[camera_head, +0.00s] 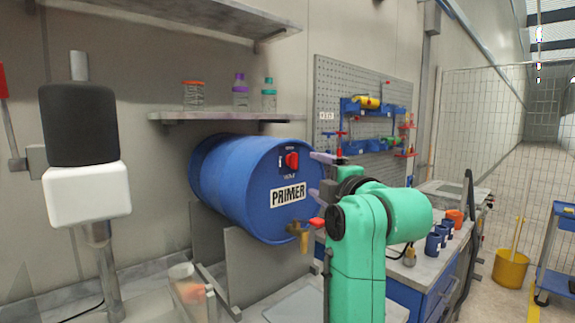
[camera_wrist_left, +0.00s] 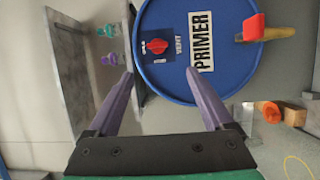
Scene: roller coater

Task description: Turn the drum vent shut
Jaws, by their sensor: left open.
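The blue drum (camera_head: 235,190) marked PRIMER lies on its side on a stand, its round end facing me. Its vent is a red knob (camera_head: 291,161) on a dark plate near the top of that end. In the left wrist view the red knob (camera_wrist_left: 157,47) shows just beyond the fingertips, with small lettering around it. My left gripper (camera_head: 313,175) is open and empty, its purple fingers pointing at the drum end. In the left wrist view the spread fingers (camera_wrist_left: 159,72) frame the knob without visible contact. My right gripper is not in view.
A brass tap (camera_head: 303,238) with a red handle sits low on the drum end. A shelf (camera_head: 225,117) with bottles and a jar hangs above the drum. A pegboard (camera_head: 365,80) with tools and a bench with blue cups (camera_head: 433,243) stand right. A yellow bucket (camera_head: 510,268) is on the floor.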

